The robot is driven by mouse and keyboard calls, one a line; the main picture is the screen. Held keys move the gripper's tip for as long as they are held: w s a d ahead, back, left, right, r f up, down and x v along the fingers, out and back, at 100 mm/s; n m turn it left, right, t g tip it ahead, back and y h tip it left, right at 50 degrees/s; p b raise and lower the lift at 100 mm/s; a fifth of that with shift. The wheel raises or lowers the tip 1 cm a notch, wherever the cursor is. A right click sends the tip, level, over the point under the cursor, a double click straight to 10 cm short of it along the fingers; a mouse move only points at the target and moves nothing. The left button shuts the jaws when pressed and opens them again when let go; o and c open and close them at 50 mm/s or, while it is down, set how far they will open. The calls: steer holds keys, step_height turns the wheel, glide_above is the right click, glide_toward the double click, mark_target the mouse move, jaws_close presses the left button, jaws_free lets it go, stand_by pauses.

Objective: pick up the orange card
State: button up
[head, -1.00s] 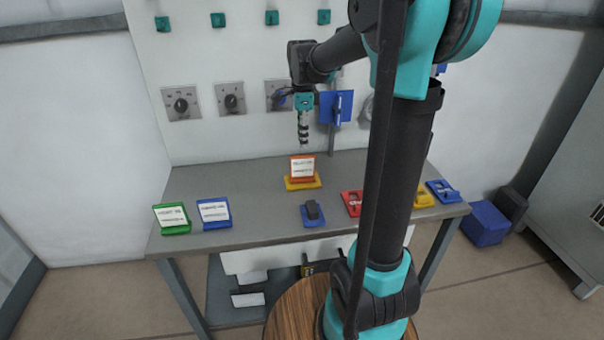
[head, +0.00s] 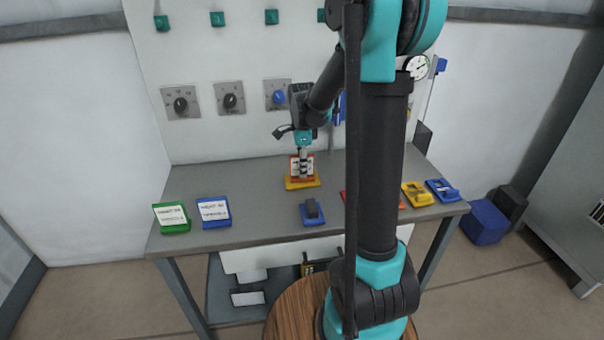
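The orange card (head: 311,167), with a white printed label, stands upright in a yellow holder (head: 301,185) near the middle of the grey table. My gripper (head: 303,173) points down at the card, and its fingers overlap the middle of it in the picture. The fingers look narrow and hide part of the label. I cannot tell whether they touch the card or whether they are open or shut.
A green card (head: 172,217) and a blue card (head: 214,211) stand at the table's left. A blue block with a dark piece (head: 312,211) lies in front. Yellow (head: 417,194) and blue (head: 442,190) items sit right. Knob panels (head: 230,99) line the wall behind.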

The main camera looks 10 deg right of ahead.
jaws_close()
stand_by(0.5)
